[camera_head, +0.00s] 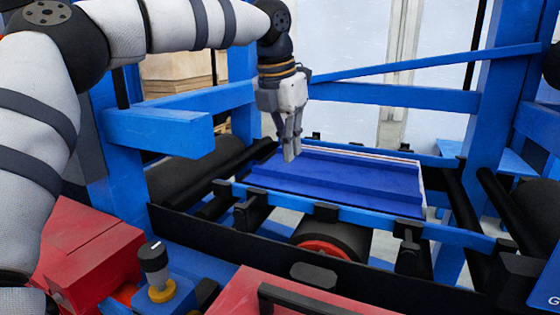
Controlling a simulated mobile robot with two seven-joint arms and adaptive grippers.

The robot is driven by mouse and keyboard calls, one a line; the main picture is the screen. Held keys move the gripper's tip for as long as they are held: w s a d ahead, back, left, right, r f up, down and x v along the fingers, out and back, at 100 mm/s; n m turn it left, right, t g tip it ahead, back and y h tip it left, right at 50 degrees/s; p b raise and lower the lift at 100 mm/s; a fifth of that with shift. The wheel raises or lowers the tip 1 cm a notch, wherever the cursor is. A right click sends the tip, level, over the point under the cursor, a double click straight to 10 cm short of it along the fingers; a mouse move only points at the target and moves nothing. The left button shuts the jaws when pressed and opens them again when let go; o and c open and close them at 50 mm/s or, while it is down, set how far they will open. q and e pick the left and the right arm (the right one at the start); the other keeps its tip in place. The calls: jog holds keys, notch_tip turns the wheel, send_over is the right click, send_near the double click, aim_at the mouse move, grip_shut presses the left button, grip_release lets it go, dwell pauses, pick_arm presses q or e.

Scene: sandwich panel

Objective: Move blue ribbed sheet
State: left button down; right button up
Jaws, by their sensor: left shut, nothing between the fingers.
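The blue ribbed sheet (350,182) lies flat on top of a stack with a pale layer showing along its far and right edges. The stack rests on a blue frame with black rollers, in the middle of the view. My left gripper (289,155) points down at the sheet's far left part. Its fingers are shut with nothing between them. I cannot tell whether the fingertips touch the sheet or hover just above it. My right gripper is not in view.
Blue posts and beams (400,95) surround the sheet at the back and both sides. Black rollers (205,165) lie to its left and right. A knob with a yellow base (155,270) and red machine parts (80,245) stand in front. Stacked wooden boards (180,75) are behind.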

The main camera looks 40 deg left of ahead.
aim_at(317, 177)
pick_arm(q)
jog(key=x, duration=0.9)
jog(key=shift+d+f+b, duration=0.2)
jog(key=shift+f+b, duration=0.1)
jog(key=shift+f, duration=0.05)
jog(key=w, duration=0.3)
jog(key=shift+w+b, duration=0.3)
jog(key=shift+b, duration=0.1)
jog(key=shift+w+r, duration=0.2)
jog(key=shift+w, duration=0.05)
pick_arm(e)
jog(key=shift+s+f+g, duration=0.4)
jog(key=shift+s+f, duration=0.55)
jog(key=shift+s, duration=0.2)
pick_arm(q)
jog(key=shift+w+f, duration=0.15)
jog(key=shift+w, duration=0.1)
jog(key=w+b, duration=0.1)
jog(key=w, duration=0.2)
jog(key=shift+w+d+f+b, duration=0.1)
jog(key=shift+w+d+b, duration=0.1)
jog(key=shift+b, duration=0.15)
jog(key=shift+w, duration=0.5)
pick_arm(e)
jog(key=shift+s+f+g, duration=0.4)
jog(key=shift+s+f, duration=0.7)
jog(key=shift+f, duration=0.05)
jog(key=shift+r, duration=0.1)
